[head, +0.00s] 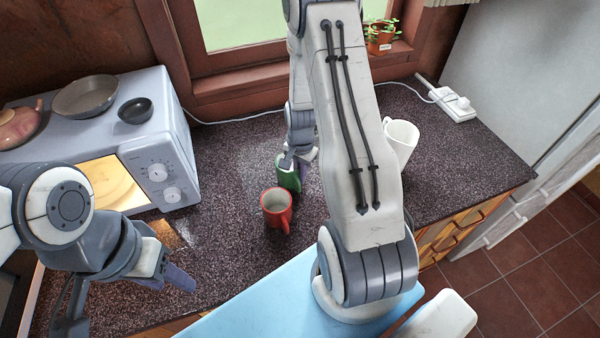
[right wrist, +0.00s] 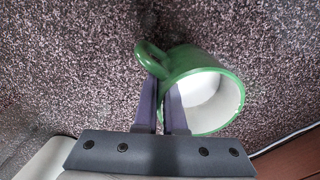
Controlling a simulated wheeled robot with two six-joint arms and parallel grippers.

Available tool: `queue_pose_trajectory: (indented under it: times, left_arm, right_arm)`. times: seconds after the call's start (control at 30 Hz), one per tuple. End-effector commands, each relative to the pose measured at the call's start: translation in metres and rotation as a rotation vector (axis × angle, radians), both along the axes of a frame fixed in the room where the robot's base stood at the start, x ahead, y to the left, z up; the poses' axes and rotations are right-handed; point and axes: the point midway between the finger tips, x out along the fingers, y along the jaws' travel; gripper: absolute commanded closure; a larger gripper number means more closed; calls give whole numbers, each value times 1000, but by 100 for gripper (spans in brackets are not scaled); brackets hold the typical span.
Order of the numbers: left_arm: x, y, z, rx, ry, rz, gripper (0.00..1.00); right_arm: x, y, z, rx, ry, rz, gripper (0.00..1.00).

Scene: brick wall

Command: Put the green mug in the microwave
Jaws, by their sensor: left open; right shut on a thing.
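The green mug (head: 287,178) is on or just above the dark speckled counter, behind the red mug. My right gripper (head: 303,160) is shut on its wall. In the right wrist view, the fingers (right wrist: 165,97) pinch the rim of the green mug (right wrist: 205,60) near its handle, one finger inside and one outside. I cannot tell whether the mug is lifted. The microwave (head: 150,137) stands at the left with its lit interior (head: 108,182) showing. My left arm hides part of its front. My left gripper (head: 172,272) is open and empty in front of it.
A red mug (head: 276,204) stands just in front of the green mug. A white mug (head: 402,140) is to the right, partly behind my right arm. A pan (head: 86,96), a dark bowl (head: 135,110) and a pot (head: 20,125) sit on the microwave. The counter (head: 225,240) left of the red mug is clear.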

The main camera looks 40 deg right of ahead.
Motion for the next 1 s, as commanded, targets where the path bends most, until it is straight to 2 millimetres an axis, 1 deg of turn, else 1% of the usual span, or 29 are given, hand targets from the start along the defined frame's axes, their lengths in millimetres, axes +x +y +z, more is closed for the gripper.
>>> queue_pose_trajectory:
  times: [0.13, 0.27, 0.3, 0.33, 0.37, 0.63, 0.73, 0.77, 0.87, 1.0]
  left_arm:
    - [0, 0, 0, 0, 0, 0, 50]
    - [0, 0, -4, 0, 0, 0, 50]
    - [0, 0, -3, 0, 0, 0, 50]
    - [0, 0, -2, 0, 0, 0, 50]
    - [0, 0, -2, 0, 0, 0, 50]
    - [0, 0, -2, 0, 0, 0, 50]
    - [0, 0, 1, 0, 0, 0, 50]
    - [0, 0, 0, 0, 0, 0, 50]
    - [0, 0, -5, 0, 0, 0, 50]
    - [0, 0, -12, 0, 0, 0, 50]
  right_arm:
    - [1, 0, 0, -1, -1, 0, 100]
    - [1, 0, -4, -1, -1, 0, 100]
    - [0, 0, -3, 0, 0, 0, 81]
    - [0, 0, -3, 0, 0, 0, 70]
    - [0, 0, -3, 0, 0, 0, 63]
    - [0, 0, -2, 0, 0, 0, 63]
    - [0, 0, 2, -1, -1, 0, 63]
    - [1, 0, 3, -1, -1, 0, 63]
    - [1, -1, 13, -2, -5, 1, 63]
    - [2, -1, 38, -3, -8, 1, 63]
